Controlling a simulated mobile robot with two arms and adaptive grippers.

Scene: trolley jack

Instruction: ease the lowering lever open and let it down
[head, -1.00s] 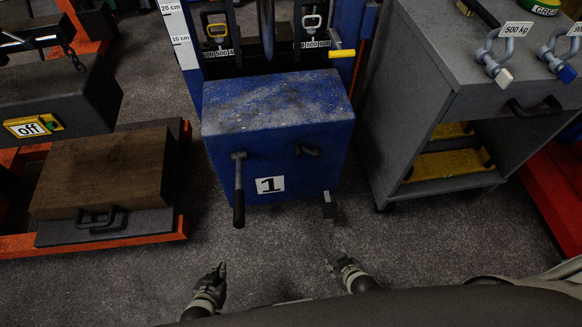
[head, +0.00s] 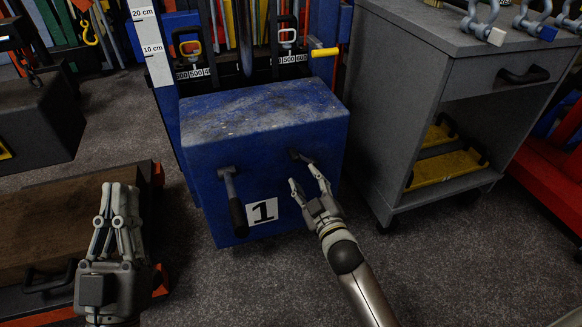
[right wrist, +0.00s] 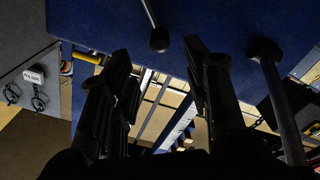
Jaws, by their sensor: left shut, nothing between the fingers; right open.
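The blue jack body (head: 262,125) carries a "1" label on its front. A long lever with a black grip (head: 237,213) hangs down and slightly tilted at the left of that front. A short dark lever (head: 296,154) sticks out at the upper right; I cannot tell which one lowers the jack. My right gripper (head: 303,174) is open just below and in front of the short lever. In the right wrist view, the short lever's rounded end (right wrist: 159,40) lies beyond and between the open fingers (right wrist: 158,55), apparently untouched. My left gripper (head: 119,188) is shut and empty at the left.
A grey trolley (head: 427,75) stands close on the right, with shackles on top. A brown block (head: 50,215) lies low on the left, behind my left gripper. A height scale (head: 150,45) stands behind the jack. Bare floor shows between jack and trolley.

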